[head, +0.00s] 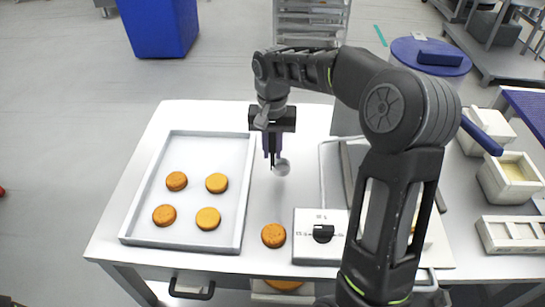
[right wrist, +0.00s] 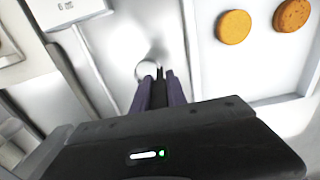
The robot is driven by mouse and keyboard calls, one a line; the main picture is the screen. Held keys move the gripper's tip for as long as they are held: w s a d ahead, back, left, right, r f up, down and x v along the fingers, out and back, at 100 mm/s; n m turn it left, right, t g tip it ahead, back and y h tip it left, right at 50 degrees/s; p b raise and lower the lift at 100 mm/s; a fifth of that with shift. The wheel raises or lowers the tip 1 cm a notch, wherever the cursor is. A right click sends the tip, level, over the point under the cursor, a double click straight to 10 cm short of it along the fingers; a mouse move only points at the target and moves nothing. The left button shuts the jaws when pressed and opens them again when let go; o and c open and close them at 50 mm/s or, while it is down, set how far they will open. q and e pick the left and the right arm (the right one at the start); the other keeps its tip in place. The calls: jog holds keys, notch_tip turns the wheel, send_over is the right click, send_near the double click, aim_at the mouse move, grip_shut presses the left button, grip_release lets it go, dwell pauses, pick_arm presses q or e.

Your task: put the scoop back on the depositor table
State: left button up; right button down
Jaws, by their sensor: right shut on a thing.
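The scoop (head: 281,167) shows as a small, pale round head at the tips of my right gripper (head: 272,155). The gripper points down over the depositor table (head: 285,205), with its purple fingers shut on the scoop's dark handle. In the right wrist view the round scoop head (right wrist: 147,70) shows just beyond the fingers (right wrist: 159,88). Most of the handle is hidden between the fingers. I cannot tell whether the scoop touches the table top. My left gripper is not in view.
A tray (head: 244,205) with several orange-brown rounds lies left of the gripper. One loose round (head: 273,235) sits near the front. The table top between tray and box is mostly clear.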

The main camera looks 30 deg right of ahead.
aim_at(273, 151)
jog(key=shift+f, duration=1.55)
jog(key=shift+f, duration=0.15)
jog(key=c, duration=1.3)
grip_release()
notch_tip(273, 151, up, 12)
jog(key=shift+r, duration=0.15)
